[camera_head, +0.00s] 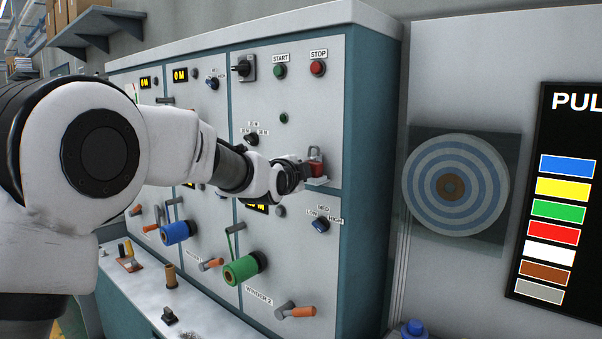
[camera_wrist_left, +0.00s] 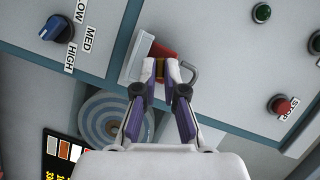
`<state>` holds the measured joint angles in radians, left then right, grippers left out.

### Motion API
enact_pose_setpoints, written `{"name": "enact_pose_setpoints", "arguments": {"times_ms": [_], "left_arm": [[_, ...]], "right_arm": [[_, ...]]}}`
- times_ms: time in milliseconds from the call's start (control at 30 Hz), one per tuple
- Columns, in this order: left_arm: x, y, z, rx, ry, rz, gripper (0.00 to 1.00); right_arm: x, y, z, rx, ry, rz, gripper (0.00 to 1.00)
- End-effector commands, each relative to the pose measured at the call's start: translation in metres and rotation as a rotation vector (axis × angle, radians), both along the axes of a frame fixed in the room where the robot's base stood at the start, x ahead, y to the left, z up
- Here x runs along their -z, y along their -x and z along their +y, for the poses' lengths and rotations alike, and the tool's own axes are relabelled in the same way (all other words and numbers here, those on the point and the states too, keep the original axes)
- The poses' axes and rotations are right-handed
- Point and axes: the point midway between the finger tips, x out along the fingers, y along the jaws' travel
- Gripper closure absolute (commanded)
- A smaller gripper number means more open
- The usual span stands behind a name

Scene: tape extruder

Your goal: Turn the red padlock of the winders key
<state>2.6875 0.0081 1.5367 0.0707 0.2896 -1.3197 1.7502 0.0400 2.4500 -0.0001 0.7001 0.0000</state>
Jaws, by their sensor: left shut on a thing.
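The red padlock (camera_head: 316,166) hangs on the upper right panel of the machine, below the stop button, with its grey shackle at the top. In the left wrist view the red padlock (camera_wrist_left: 162,50) shows behind my fingertips, its shackle to the right. My left gripper (camera_head: 304,172) reaches it from the left. In the left wrist view my left gripper (camera_wrist_left: 166,66) has its fingertips close together on a small yellowish part, likely the key, at the padlock. The fingers hide most of that part. My right gripper is in neither view.
The start button (camera_head: 280,71) and red stop button (camera_head: 317,68) are above the padlock. A blue selector knob (camera_head: 320,225) is below it. Green (camera_head: 240,270) and blue (camera_head: 176,232) spools stick out lower left. A round target (camera_head: 455,185) hangs on the right wall.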

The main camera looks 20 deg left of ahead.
Motion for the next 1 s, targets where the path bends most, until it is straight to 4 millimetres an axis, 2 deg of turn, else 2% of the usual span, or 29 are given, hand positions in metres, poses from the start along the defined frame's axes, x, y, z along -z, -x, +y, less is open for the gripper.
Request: {"name": "enact_pose_setpoints", "arguments": {"times_ms": [67,100,133,167,433,533,800,900,1000], "left_arm": [[0.0,0.0,0.0,0.0,0.0,0.001,1.0],[0.0,0.0,0.0,0.0,0.0,0.001,0.8],[0.0,0.0,0.0,0.0,0.0,0.001,0.69],[0.0,0.0,0.0,0.0,0.0,0.001,0.65],[0.0,0.0,0.0,0.0,0.0,0.0,0.65],[-0.001,0.007,0.0,0.0,0.001,0.0,0.65],[-0.008,0.058,-0.002,0.0,0.0,0.0,0.65],[-0.009,0.07,-0.002,0.0,0.0,0.001,0.65],[-0.009,0.074,-0.002,0.0,0.0,0.001,0.65]], "right_arm": [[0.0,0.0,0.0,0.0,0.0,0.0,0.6],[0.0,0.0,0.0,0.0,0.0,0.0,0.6],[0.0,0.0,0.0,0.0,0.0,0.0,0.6],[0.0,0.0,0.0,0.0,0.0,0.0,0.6],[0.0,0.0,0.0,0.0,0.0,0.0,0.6],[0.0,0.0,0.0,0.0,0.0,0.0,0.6],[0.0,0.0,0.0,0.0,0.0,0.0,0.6],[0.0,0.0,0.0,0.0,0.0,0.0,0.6],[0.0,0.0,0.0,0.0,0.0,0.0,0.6]]}}
